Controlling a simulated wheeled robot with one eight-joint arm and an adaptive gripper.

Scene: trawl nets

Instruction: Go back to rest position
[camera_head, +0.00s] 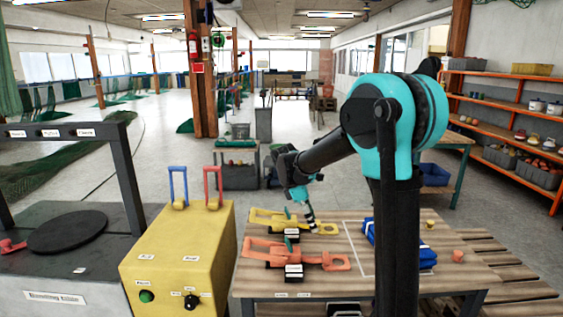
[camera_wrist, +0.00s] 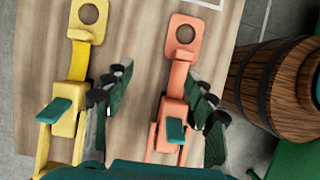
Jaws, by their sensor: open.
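My gripper (camera_head: 307,205) hangs above the left part of the wooden table (camera_head: 350,290) in the head view. In the wrist view my gripper (camera_wrist: 158,108) is open, its dark green fingers spread with nothing between them that I can see held. A yellow tool (camera_head: 290,222) with a ring end lies on the table near my gripper. It also shows in the wrist view (camera_wrist: 80,62). An orange tool (camera_head: 300,256) with a ring end lies nearer the table's front; in the wrist view the orange tool (camera_wrist: 180,75) appears below and between the fingers.
A blue folded item (camera_head: 372,243) lies on the table's right half, partly behind my arm. A yellow box (camera_head: 178,255) with a red and a blue handle stands left of the table. A wooden barrel (camera_wrist: 275,85) is at the right in the wrist view. Orange shelves (camera_head: 500,140) stand far right.

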